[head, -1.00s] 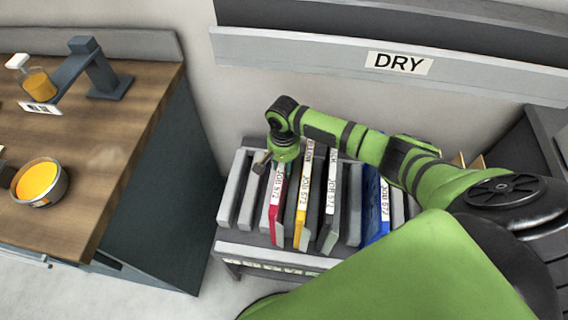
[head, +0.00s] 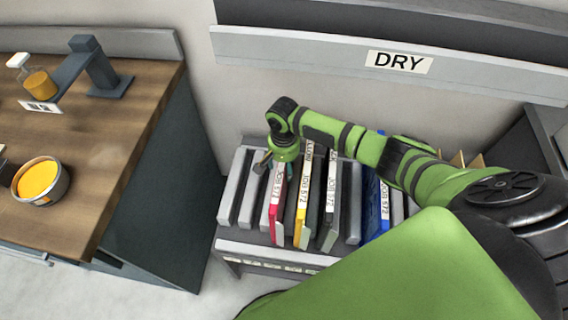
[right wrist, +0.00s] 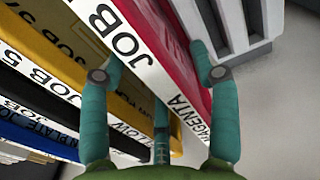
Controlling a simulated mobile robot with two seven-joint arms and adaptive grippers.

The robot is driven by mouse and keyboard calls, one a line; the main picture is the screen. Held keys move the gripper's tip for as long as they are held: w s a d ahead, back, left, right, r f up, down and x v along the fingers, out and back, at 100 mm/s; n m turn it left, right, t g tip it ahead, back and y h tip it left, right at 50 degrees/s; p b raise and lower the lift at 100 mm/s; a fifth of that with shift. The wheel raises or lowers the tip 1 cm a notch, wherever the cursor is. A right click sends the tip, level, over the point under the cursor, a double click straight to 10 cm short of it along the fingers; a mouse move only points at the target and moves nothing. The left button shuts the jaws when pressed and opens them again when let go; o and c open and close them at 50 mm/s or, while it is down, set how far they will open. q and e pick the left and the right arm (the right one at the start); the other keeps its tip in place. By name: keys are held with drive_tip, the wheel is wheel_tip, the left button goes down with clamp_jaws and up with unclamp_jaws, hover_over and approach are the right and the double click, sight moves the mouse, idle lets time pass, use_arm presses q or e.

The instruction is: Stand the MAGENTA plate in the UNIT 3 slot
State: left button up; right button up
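The magenta plate (head: 274,212) stands in the rack (head: 228,245), with its white label strip up. It is the leftmost plate there, and its label shows in the right wrist view (right wrist: 187,70). My right gripper (head: 271,166) is over its far end, pointing down. In the right wrist view my fingers (right wrist: 157,68) are spread on both sides of the plate. A small gap seems to remain in the head view; contact is hard to tell. The UNIT labels on the rack front are too small or covered to read. My left gripper is not in view.
Yellow (head: 301,215), black (head: 329,215) and blue (head: 377,215) plates stand to the right in the same rack. Grey dividers with empty slots lie left of the magenta plate. A wooden counter (head: 110,130) is at left, and a DRY shelf (head: 480,78) runs above.

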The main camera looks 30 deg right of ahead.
wheel_tip(320, 180, up, 12)
idle(0.6)
wheel_tip(320, 180, up, 5)
drive_tip(key=p, duration=0.7)
idle(0.4)
